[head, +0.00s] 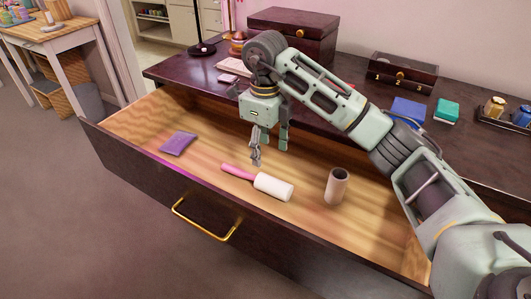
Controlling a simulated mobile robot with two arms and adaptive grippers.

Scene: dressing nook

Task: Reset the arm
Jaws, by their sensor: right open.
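My right arm comes in from the right and reaches over an open drawer (160,120). My right gripper (268,155) points down above the drawer, open, with nothing between its fingers. A lint roller (272,187) with a pink handle and white roll lies in the drawer just below and in front of the gripper. A purple packet (178,143) lies at the drawer's left. My left gripper is out of view.
The dark dresser top (465,160) behind the drawer holds a dark wooden box (291,35), a numbered box (403,73), a blue item (408,109), a green item (446,111) and a tray of jars (505,121). The drawer has a gold handle (205,222). Floor at front left is clear.

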